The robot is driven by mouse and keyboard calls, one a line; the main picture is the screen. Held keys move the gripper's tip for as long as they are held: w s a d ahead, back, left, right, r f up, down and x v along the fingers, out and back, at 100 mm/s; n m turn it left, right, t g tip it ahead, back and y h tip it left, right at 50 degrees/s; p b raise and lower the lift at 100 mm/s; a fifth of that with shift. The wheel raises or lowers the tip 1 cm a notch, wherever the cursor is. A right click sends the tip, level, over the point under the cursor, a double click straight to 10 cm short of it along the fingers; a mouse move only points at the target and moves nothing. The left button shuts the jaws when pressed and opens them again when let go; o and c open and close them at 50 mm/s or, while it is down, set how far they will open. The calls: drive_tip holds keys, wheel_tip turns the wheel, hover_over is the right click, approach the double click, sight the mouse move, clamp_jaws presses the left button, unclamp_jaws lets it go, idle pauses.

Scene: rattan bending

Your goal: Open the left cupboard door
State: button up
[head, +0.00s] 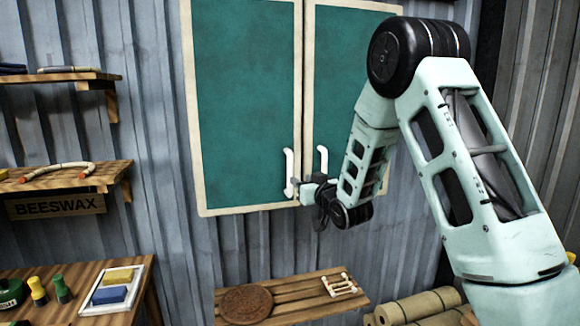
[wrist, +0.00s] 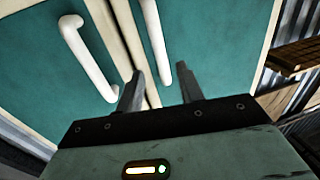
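The teal cupboard has a cream-framed left door (head: 240,100) and a right door (head: 345,85). Both look shut. The left door's white upright handle (head: 289,165) is near the seam, and the right door's handle (head: 322,158) is beside it. My gripper (head: 298,186) is at the lower part of the left handle. The wrist view looks turned over: the left door's handle (wrist: 155,40) has its end between my open fingers (wrist: 160,85), with gaps visible on both sides. The other handle (wrist: 85,55) is outside them. Contact cannot be told.
A beeswax shelf (head: 70,175) and a workbench (head: 135,275) with bottles and a tray are at left. A slatted wooden shelf (head: 290,300) with a round woven disc is below the cupboard. Rolled bundles (head: 415,306) lie at lower right. Wall space left of the cupboard is clear.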

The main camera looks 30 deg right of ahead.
sight(291, 173)
drive_tip(key=w+p, duration=0.1)
drive_tip(key=w, duration=0.1)
drive_tip(key=w+p, duration=0.1)
drive_tip(key=w, duration=0.2)
drive_tip(key=w+p, duration=0.1)
drive_tip(key=w, duration=0.1)
drive_tip(key=shift+w+d+r, duration=0.1)
drive_tip(key=shift+w+d, duration=0.2)
drive_tip(key=shift+w+p, duration=0.4)
drive_tip(key=shift+w, duration=0.2)
clamp_jaws()
